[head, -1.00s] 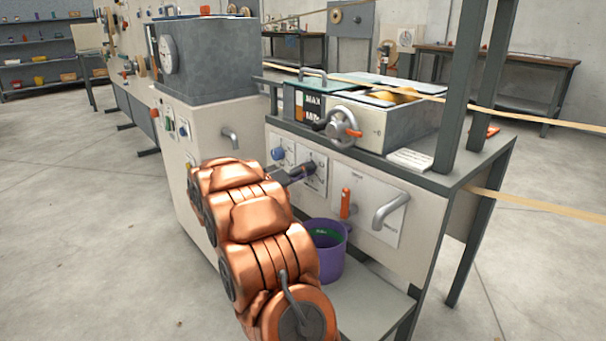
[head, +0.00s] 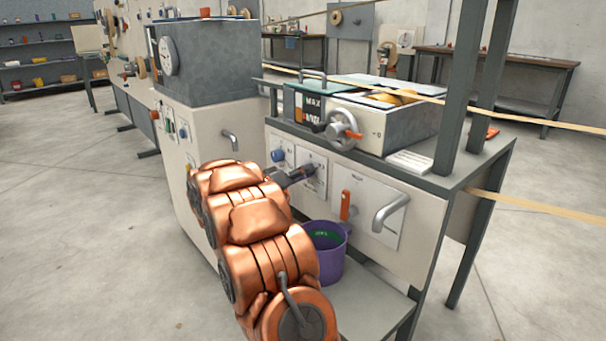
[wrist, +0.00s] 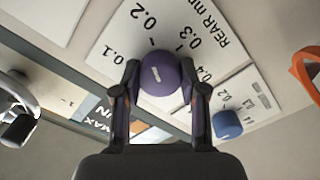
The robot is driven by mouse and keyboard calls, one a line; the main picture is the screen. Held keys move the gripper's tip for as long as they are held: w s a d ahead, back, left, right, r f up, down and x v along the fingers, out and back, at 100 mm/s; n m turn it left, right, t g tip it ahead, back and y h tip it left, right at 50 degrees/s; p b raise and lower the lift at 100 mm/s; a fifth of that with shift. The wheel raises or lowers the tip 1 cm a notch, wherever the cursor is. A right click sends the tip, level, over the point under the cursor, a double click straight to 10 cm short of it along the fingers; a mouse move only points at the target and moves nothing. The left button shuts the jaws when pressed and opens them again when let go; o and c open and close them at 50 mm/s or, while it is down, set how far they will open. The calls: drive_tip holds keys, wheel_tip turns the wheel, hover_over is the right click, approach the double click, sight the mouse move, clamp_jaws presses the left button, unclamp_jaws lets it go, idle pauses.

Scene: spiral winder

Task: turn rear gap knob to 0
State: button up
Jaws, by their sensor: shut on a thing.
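The rear gap knob is a round purple knob (wrist: 160,74) with a short white mark, in the wrist view. It sits on a white dial plate (wrist: 118,47) lettered REAR mm, with numbers from 0.1 to 0.4 showing; I see no 0. My gripper (wrist: 160,82) has one finger on each side of the knob and is shut on it. In the head view my gripper (head: 302,173) reaches the front panel at the dial plate (head: 318,186), and the fingers and arm mostly hide the knob.
A blue knob (head: 278,155) is left of the dial in the head view. An orange lever (head: 345,206) and a grey handle (head: 390,212) are to its right. A purple bucket (head: 328,262) stands below. A handwheel (head: 343,128) is above.

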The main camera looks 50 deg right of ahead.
drive_tip(key=shift+r+n, duration=0.1)
drive_tip(key=shift+n, duration=0.3)
drive_tip(key=n+p, duration=2)
drive_tip(key=n, duration=0.3)
drive_tip(key=shift+r, duration=0.1)
idle(0.4)
drive_tip(key=o, duration=1.1)
drive_tip(key=shift+o, duration=0.2)
drive_tip(key=shift+a, duration=0.1)
drive_tip(key=w+a, duration=0.1)
drive_tip(key=a, duration=1)
drive_tip(key=shift+w+a, duration=0.2)
drive_tip(key=shift+a, duration=0.15)
